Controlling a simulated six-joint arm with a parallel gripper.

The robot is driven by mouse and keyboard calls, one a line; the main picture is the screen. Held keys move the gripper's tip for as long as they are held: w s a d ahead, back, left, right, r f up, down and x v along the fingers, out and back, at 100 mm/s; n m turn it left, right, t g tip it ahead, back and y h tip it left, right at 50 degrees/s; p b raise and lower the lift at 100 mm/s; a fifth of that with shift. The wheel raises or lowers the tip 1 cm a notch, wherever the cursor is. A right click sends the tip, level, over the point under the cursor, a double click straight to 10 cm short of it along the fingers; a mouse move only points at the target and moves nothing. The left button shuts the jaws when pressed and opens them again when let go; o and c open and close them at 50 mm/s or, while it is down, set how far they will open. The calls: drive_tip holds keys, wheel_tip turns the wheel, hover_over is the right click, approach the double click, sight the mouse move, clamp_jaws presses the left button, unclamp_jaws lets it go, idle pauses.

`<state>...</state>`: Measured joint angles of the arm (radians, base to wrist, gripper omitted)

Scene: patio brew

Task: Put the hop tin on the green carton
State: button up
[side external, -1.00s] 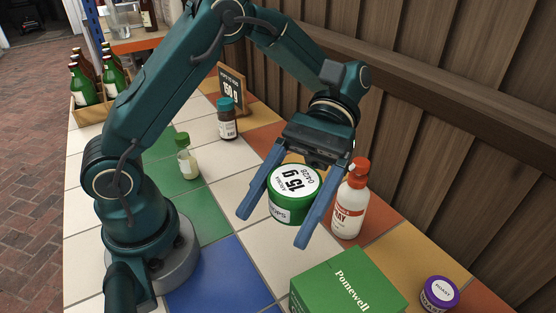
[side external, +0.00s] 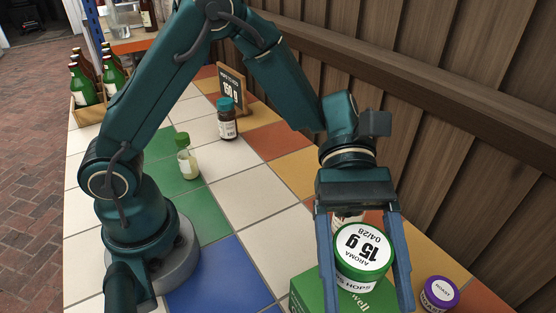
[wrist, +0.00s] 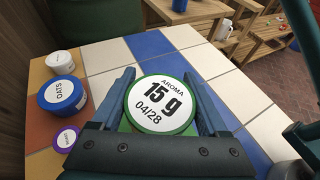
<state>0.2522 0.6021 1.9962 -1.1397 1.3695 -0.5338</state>
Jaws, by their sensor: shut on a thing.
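The hop tin (side external: 362,252) is round and green with a white lid label reading "AROMA 15 g 04/28". My gripper (side external: 366,290) is shut on it, with one blue finger on each side. The green carton (side external: 312,292), lettered "well" where it shows, is below the tin in the side view. The tin and fingers cover much of the carton, and I cannot tell whether the tin touches its top. In the wrist view the tin (wrist: 161,104) sits between the fingers, with a little green showing beneath it.
A purple-lidded roast tin (side external: 439,293) stands just right of my gripper. A blue oats tin (wrist: 62,95) and a white tub (wrist: 61,62) are at the left of the wrist view. A brown bottle (side external: 227,120) and a green-capped bottle (side external: 187,160) stand farther back. The wooden wall borders the right.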

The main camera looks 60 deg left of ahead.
sight(359, 309)
drive_tip(key=shift+s+d+f, duration=0.15)
drive_tip(key=shift+d+f, duration=0.15)
drive_tip(key=shift+f, duration=1.9)
drive_tip(key=o, duration=1.2)
drive_tip(key=shift+f, duration=0.1)
